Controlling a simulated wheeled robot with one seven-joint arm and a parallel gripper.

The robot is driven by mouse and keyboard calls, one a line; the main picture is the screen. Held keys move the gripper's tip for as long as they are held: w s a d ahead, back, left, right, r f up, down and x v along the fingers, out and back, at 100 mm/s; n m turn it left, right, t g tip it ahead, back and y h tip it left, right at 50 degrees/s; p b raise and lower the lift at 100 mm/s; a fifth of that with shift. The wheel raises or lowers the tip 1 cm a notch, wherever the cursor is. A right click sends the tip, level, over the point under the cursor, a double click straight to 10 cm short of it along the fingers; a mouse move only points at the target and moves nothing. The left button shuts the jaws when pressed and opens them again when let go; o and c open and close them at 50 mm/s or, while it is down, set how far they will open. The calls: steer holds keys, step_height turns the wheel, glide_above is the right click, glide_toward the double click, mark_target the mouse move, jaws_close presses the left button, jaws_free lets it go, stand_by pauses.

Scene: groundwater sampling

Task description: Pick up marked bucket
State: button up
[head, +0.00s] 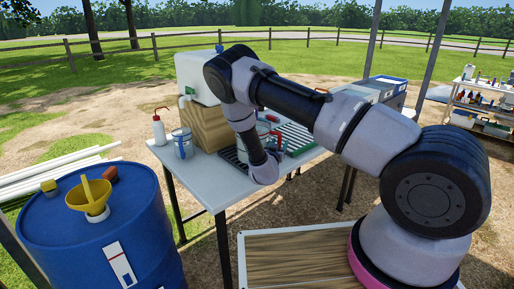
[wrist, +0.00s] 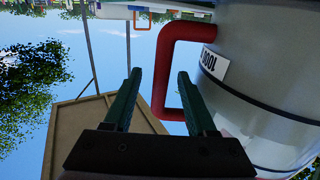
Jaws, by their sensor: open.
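A grey, translucent bucket (wrist: 275,90) with a white marked label (wrist: 214,65) fills the right of the wrist view. Its red handle (wrist: 162,75) appears in line with the gap between the fingers of my gripper (wrist: 159,75). The fingers are apart and not closed on the handle; whether the handle is fully between them or just beyond the tips I cannot tell. In the head view my arm hides the gripper and most of a vessel with a red handle (head: 278,139) on the table (head: 222,185).
A blue drum (head: 75,230) with a yellow funnel stands at front left.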

steer(key=x, duration=0.3)
steer(key=shift+w, duration=0.2)
steer(key=shift+c, duration=0.4)
jaws_close()
stand_by(0.9)
